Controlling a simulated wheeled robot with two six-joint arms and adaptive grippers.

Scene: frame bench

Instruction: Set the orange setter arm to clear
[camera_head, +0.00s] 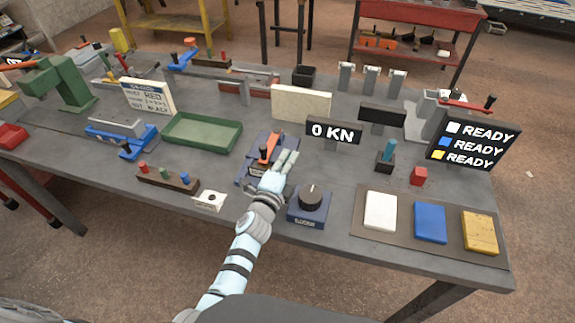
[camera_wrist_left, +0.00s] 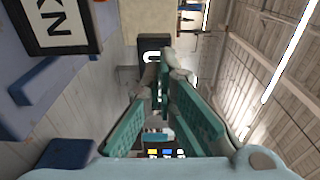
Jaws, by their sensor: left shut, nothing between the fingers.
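The orange setter arm (camera_head: 268,149) stands on a blue setter base (camera_head: 246,172) near the middle of the bench. Its lever leans up and away, with a dark knob at its top. My left gripper (camera_head: 288,158) is just right of the orange arm in the head view and hides part of the base. The left wrist view shows its teal fingers (camera_wrist_left: 172,60) shut with nothing held. The orange arm does not show in that view. Whether the gripper touches the arm, I cannot tell. My right gripper is not in view.
A blue box with a black dial (camera_head: 311,197) stands right of my wrist. A green tray (camera_head: 203,134) is left. White, blue and yellow pads (camera_head: 430,222) lie right.

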